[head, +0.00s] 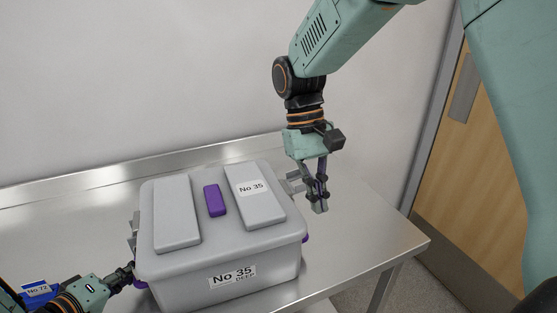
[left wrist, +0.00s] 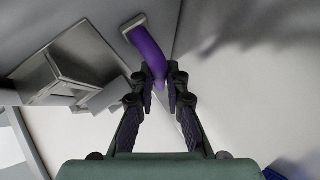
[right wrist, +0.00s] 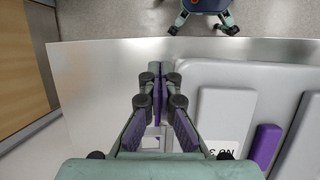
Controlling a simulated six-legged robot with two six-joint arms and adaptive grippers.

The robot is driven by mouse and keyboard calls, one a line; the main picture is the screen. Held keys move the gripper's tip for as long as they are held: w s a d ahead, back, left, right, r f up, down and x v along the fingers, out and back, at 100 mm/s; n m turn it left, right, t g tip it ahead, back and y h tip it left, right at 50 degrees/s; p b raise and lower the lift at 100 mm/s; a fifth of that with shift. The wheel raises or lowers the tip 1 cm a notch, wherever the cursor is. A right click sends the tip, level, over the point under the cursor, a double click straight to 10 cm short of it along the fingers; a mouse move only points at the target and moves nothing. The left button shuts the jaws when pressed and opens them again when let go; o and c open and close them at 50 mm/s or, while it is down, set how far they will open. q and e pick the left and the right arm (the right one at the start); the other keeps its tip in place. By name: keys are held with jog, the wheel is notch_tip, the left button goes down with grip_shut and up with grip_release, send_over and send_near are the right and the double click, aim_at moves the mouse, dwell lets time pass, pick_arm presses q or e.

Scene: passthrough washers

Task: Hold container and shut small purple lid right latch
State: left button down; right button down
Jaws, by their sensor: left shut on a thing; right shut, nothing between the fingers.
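The grey container (head: 215,285) has a grey lid with two raised panels and a small purple block (head: 214,200) in the middle. Its right latch (head: 294,184) is grey and juts out from the right side, partly behind my right gripper. My right gripper (head: 319,207) points down beside that side, shut and empty; in the right wrist view its fingertips (right wrist: 159,88) meet over the table beside the lid. My left gripper (head: 130,272) is at the container's left side. In the left wrist view it is shut on a curved purple handle (left wrist: 148,50).
The container stands on a shiny metal table (head: 365,220) against a wall. A grey left latch (left wrist: 82,62) sticks out near my left gripper. A blue item labelled No 72 (head: 38,290) is at the lower left. The table is clear to the right, up to its edge.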

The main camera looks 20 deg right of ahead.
jog(key=w+d+r+t+h, duration=0.15)
jog(key=w+r+t, duration=0.25)
jog(key=w+r, duration=0.9)
jog(key=d+f, duration=0.1)
jog(key=f, duration=0.3)
jog(key=s+d+f, duration=0.1)
jog(key=f, duration=0.3)
jog(key=d+f, duration=0.1)
jog(key=f, duration=0.4)
jog(key=shift+s, duration=0.3)
jog(key=shift+d+y, duration=0.15)
jog(key=shift+y, duration=0.1)
